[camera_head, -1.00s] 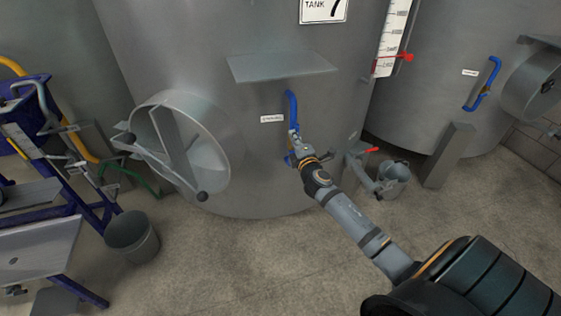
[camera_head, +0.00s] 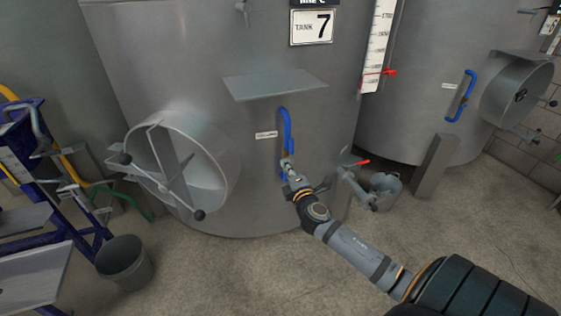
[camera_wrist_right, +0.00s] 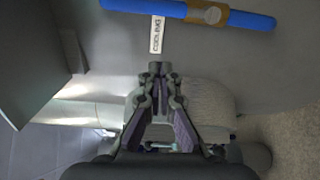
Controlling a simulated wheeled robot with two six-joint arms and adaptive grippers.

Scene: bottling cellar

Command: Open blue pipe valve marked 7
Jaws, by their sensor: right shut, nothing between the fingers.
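The tank marked 7 (camera_head: 335,130) carries a vertical blue pipe (camera_head: 286,122) beside a small white label (camera_head: 266,135). In the right wrist view the blue pipe (camera_wrist_right: 150,7) runs across the top and carries a brass-coloured valve body (camera_wrist_right: 207,14) with a round grey centre. The label (camera_wrist_right: 157,34) there reads COOLING. My right gripper (camera_head: 287,162) is in front of the pipe's lower part and covers some of it, so the valve is hardly seen in the head view. In the wrist view its fingertips (camera_wrist_right: 159,68) are shut and empty, apart from the pipe in the picture. My left gripper is not in view.
A round hatch with a spoked handle (camera_head: 165,160) juts out left of the pipe. A metal shelf (camera_head: 273,85) sticks out above it. Another tank with a blue pipe (camera_head: 463,95) stands further right.

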